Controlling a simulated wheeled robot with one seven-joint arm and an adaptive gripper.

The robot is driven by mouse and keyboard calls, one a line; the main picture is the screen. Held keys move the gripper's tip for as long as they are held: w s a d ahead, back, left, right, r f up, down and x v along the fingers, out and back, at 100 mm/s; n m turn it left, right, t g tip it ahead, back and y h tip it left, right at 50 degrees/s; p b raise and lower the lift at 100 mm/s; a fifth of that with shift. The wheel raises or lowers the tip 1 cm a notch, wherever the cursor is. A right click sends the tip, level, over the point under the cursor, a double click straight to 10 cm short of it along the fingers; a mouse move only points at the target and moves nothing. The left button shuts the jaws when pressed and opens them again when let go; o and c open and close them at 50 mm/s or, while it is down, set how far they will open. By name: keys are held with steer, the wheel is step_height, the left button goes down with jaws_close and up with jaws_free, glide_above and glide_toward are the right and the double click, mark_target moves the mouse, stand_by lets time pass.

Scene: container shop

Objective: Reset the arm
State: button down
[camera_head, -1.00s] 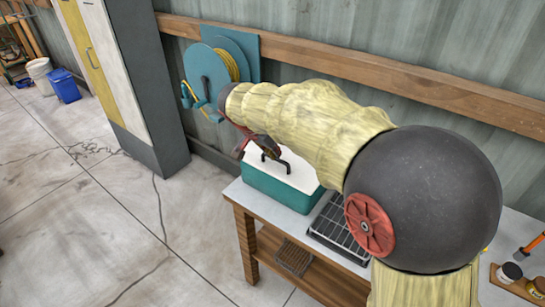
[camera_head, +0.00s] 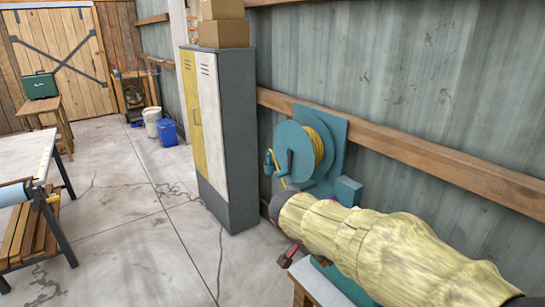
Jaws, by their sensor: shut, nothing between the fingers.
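My arm, in a pale yellow ribbed cover, reaches in from the bottom right corner of the head view toward the middle. My gripper (camera_head: 289,258) shows only in part, as a small dark and red shape below the dark end of the arm. It is shut and holds nothing that I can see. It is in front of the lower part of the locker and the wall, above the near end of a workbench. The arm hides most of that workbench and the teal box on it.
A teal hose reel (camera_head: 297,150) is on the wall just behind the arm. A grey, white and yellow locker (camera_head: 236,140) stands left of it with cardboard boxes (camera_head: 222,33) on top. A table (camera_head: 25,165) stands at the left. The concrete floor (camera_head: 130,215) between is clear.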

steer(key=s+a+f+n+g+y, duration=0.1)
steer(key=s+a+f+n+y, duration=0.2)
steer(key=s+n, duration=0.6)
steer(key=s+d+r+n+t+y, duration=0.1)
steer(key=s+r, duration=0.2)
steer(key=s, duration=0.4)
steer(key=s+d+r+n+t+y, duration=0.1)
steer(key=s+r+t, duration=0.1)
steer(key=s+r, duration=0.2)
steer(key=s, duration=0.3)
steer(key=shift+s+d+r, duration=0.15)
steer(key=shift+s+r, duration=0.15)
steer(key=shift+s, duration=0.1)
